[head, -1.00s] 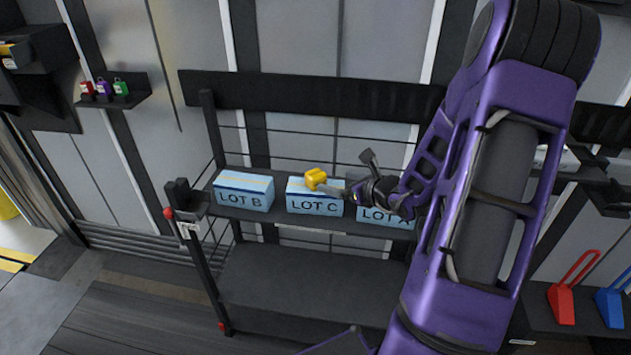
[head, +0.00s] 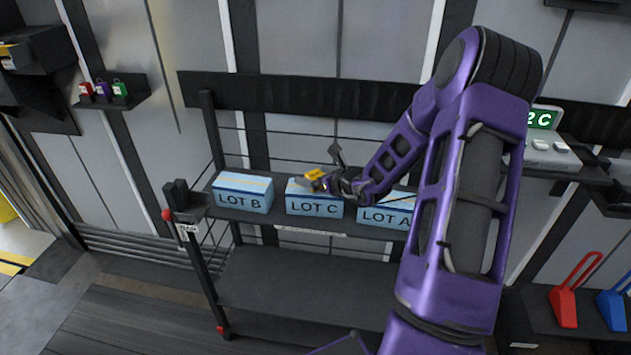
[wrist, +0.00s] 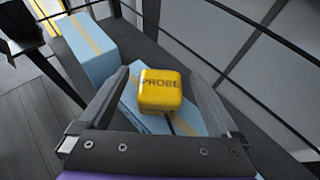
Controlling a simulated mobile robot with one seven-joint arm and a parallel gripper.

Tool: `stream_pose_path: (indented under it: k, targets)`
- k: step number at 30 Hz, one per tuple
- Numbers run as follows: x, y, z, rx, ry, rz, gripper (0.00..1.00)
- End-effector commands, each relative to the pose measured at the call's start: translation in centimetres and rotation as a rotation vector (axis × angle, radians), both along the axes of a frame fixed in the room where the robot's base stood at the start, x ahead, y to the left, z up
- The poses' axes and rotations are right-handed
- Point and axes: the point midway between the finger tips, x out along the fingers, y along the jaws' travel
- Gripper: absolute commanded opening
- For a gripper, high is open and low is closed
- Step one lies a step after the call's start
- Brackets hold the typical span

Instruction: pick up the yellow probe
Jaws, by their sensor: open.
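The yellow probe (wrist: 160,91) is a small block with rounded edges and dark lettering on it. It sits on top of the LOT C box (head: 315,207), a light blue carton on the shelf. My gripper (wrist: 158,100) is open, with one finger on each side of the probe in the wrist view. I cannot tell whether the fingers touch it. In the head view the probe (head: 315,174) is partly hidden behind my gripper (head: 325,180).
The LOT B box (head: 243,198) stands to the left and the LOT A box (head: 385,217) to the right, partly behind my arm. The lower shelf (head: 290,285) is bare. A wire rail runs behind the boxes. A post with a red knob (head: 168,214) stands at the shelf's left end.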

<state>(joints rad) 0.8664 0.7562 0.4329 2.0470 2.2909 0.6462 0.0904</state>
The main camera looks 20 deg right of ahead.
Motion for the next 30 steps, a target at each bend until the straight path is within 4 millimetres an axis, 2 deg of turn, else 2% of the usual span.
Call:
stream_pose_path:
  k: [2,15,18,25,30]
  targets:
    - [0.0,0.0,0.0,0.0,0.0,0.0,0.94]
    - [-0.1,-0.1,0.0,0.0,0.0,-0.001,0.15]
    - [0.0,0.0,0.0,0.0,0.0,-0.001,0.0]
    - [0.0,-0.1,0.3,0.0,-0.001,-0.001,0.0]
    - [0.0,-0.1,2.6,-0.004,-0.004,0.0,0.0]
